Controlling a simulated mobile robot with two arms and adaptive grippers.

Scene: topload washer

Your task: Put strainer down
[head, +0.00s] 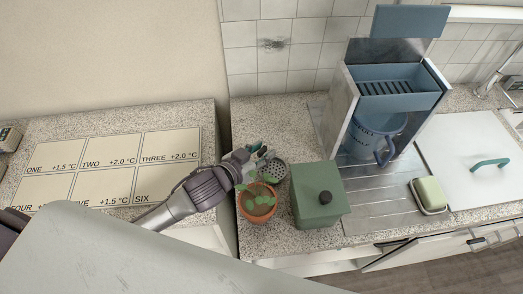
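The strainer (275,169) shows as a small grey perforated round head just behind the potted plant, left of the green box. My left gripper (259,158) reaches in from the lower left and its dark fingers are at the strainer's left side. The fingers look closed on the strainer's handle, which they mostly hide. I cannot tell whether the strainer touches the counter. My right gripper is not in view.
A terracotta pot (257,207) and a green lidded box (318,199) stand close by. A blue-grey cabinet (398,88) holds a blue mug (370,137). A soap dish (428,195) lies right. Speckled counter (268,118) is clear behind the strainer. A gap separates the left counter.

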